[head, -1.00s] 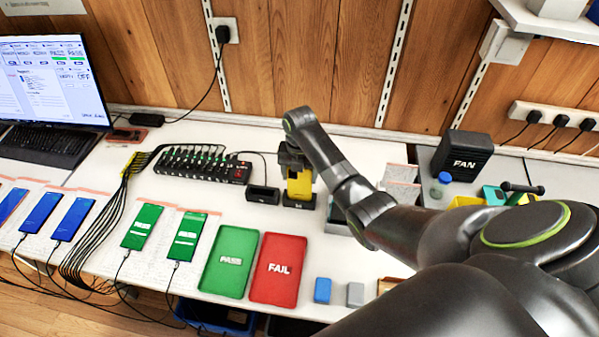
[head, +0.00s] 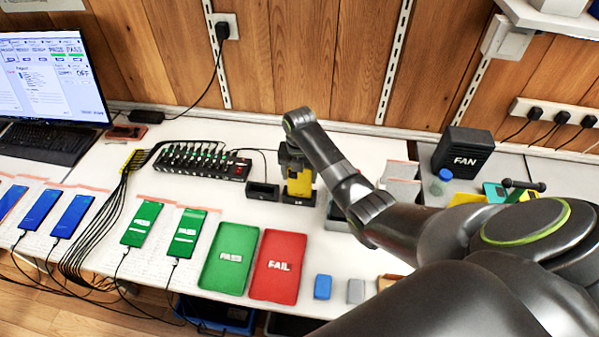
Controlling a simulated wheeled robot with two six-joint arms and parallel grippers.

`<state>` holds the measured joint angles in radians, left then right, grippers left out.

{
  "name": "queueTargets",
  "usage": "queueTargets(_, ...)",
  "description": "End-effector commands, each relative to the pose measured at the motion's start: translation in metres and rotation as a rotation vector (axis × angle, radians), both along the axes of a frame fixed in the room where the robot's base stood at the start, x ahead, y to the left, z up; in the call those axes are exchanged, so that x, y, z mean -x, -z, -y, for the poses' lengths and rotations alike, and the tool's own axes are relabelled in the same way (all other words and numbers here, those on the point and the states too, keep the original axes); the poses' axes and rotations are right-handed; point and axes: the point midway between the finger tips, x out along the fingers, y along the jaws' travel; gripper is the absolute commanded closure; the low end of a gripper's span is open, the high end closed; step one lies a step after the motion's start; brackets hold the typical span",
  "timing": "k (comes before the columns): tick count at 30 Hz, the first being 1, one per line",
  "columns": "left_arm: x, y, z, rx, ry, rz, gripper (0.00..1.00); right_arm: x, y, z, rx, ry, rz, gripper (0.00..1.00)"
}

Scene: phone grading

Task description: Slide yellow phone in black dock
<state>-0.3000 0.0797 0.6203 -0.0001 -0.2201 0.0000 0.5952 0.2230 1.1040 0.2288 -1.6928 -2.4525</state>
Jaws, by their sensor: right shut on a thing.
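The yellow phone (head: 299,184) stands upright at the right one of two small black docks. This black dock (head: 299,199) sits on the white table, and the phone's lower end is at or in it; I cannot tell how deep. My right gripper (head: 295,170) is shut on the phone's upper part from above and hides part of it. The other black dock (head: 263,191) to the left is empty. My left gripper is not in view.
A black hub (head: 203,164) with many cables stands behind left. The green PASS tray (head: 229,258) and red FAIL tray (head: 278,266) lie in front. Green phones (head: 142,223) lie at left. A grey bin (head: 338,218) is close on the right.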

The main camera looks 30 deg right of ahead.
Motion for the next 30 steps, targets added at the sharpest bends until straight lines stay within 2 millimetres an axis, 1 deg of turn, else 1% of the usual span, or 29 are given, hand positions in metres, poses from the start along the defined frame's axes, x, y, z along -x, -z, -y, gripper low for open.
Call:
queueTargets(5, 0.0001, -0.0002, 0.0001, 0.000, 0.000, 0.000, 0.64, -0.0004, -0.0005, -0.0002, 0.000, 0.000, 0.001, 0.61)
queueTargets(6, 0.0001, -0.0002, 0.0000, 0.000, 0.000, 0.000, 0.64, -0.0004, -0.0006, -0.0002, 0.000, 0.000, 0.001, 0.30)
queueTargets(11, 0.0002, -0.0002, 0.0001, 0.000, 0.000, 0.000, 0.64, -0.0003, -0.0005, -0.0003, 0.000, 0.000, 0.001, 0.09)
queueTargets(12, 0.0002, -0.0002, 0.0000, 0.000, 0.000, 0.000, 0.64, -0.0003, -0.0005, -0.0003, 0.000, 0.000, 0.001, 0.07)
queueTargets(30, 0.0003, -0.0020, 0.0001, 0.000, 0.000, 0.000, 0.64, 0.0000, -0.0020, -0.0001, 0.000, 0.000, 0.000, 0.07)
